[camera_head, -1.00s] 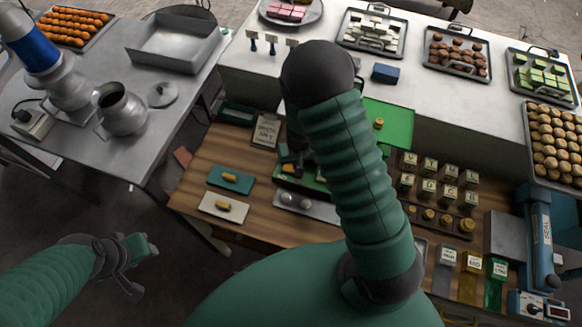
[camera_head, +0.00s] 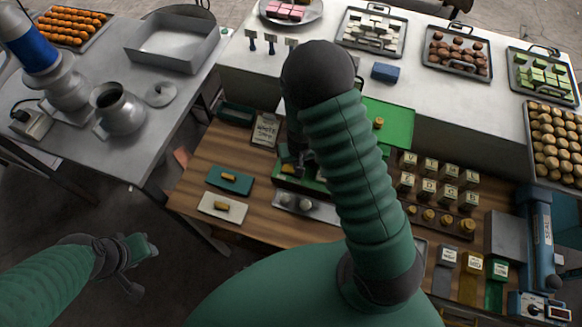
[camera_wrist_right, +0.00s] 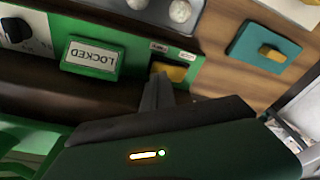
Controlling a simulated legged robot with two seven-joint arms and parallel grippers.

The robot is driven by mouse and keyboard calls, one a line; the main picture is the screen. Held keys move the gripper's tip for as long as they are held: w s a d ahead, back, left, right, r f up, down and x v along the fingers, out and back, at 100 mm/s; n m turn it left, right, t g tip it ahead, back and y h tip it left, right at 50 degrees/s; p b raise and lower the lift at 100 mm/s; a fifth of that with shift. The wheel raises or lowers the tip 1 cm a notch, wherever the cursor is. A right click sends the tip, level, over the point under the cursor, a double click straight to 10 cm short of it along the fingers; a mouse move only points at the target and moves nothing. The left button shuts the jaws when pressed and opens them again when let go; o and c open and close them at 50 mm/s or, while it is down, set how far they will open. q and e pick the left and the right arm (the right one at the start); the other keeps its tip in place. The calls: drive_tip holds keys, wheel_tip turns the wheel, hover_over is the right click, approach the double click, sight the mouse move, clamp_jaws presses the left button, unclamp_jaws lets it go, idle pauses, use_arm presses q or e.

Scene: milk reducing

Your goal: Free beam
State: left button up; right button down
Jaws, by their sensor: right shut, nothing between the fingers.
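A green panel, the base of a balance-like device, bears a green plate lettered LOCKED (camera_wrist_right: 92,57), upside down in the right wrist view. A yellow tab (camera_wrist_right: 170,72) sits on the panel beside small white labels. My right gripper (camera_wrist_right: 160,88) is shut and empty, its fingertips at the near edge of the tab; I cannot tell if they touch. In the head view, my right arm hides much of the device, and the gripper (camera_head: 297,168) shows only partly. My left gripper (camera_head: 140,262) hangs off the table at the lower left, away from the device; its jaw state is unclear.
A teal block with a yellow piece (camera_head: 229,180) and a white one (camera_head: 222,206) lie left of the device on the wooden table. A grey tray (camera_head: 307,207) with round pale pieces lies in front. Lettered cubes (camera_head: 430,187) stand at the right.

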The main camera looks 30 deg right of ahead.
drive_tip(key=shift+d+f, duration=0.2)
drive_tip(key=shift+f, duration=0.15)
drive_tip(key=shift+a+f+b, duration=0.1)
drive_tip(key=shift+f+b, duration=0.2)
drive_tip(key=shift+b, duration=0.2)
drive_tip(key=shift+f, duration=0.25)
drive_tip(key=shift+r, duration=0.1)
wheel_tip(320, 180, up, 7)
drive_tip(key=p, duration=0.6)
